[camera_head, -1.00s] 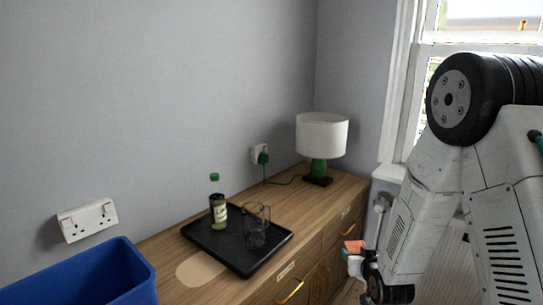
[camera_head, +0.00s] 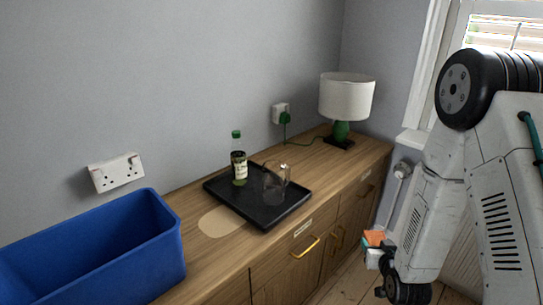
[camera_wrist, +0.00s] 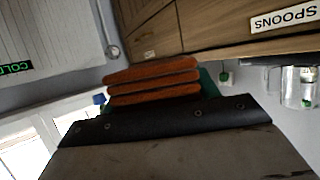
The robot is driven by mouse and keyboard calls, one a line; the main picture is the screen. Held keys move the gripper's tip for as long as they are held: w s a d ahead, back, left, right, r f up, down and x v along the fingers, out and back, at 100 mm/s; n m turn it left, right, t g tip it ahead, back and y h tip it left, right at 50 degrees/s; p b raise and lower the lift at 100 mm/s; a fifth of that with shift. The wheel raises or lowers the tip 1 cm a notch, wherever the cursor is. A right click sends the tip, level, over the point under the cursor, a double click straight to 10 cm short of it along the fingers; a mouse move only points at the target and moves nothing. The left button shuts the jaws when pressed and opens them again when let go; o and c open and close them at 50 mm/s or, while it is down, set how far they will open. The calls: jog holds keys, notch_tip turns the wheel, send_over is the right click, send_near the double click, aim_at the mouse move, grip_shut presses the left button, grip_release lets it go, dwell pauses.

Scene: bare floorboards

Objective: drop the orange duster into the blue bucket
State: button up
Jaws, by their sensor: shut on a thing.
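The orange duster (camera_head: 374,238) is at the lower right of the head view, held at the end of my arm in front of the sideboard. My gripper (camera_head: 379,257) is shut on it. In the wrist view the duster (camera_wrist: 152,82) shows as stacked orange layers just beyond the dark gripper edge. The blue bucket (camera_head: 150,262) is at the lower left of the head view, at the near end of the sideboard, apart from the gripper. Its top is open; its base and inner floor are hidden.
The wooden sideboard (camera_head: 215,263) carries a black tray (camera_head: 268,218) with a green bottle (camera_head: 239,168) and a clear jug (camera_head: 275,185). A lamp (camera_head: 347,97) stands at its far end. A pale round patch (camera_head: 222,221) lies between tray and bucket. Wall sockets (camera_head: 117,173) are behind.

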jog(key=w+a+r+n+g+y, duration=0.1)
jog(key=a+r+n+y, duration=0.2)
jog(key=a, duration=0.9)
jog(key=a+r+n+y, duration=0.2)
jog(key=a+r+y, duration=0.15)
jog(key=a, duration=0.85)
notch_tip(320, 180, up, 7)
jog(key=n+g+y, duration=0.4)
jog(key=n, duration=0.1)
send_over(218, 245)
jog(key=shift+f+h, duration=0.1)
jog(key=shift+h, duration=0.15)
jog(key=shift+t, duration=0.3)
notch_tip(218, 245, down, 10)
jog(key=shift+r, duration=0.2)
jog(key=shift+f, duration=0.1)
jog(key=o, duration=1)
jog(key=shift+f, duration=0.1)
jog(key=shift+c, duration=0.2)
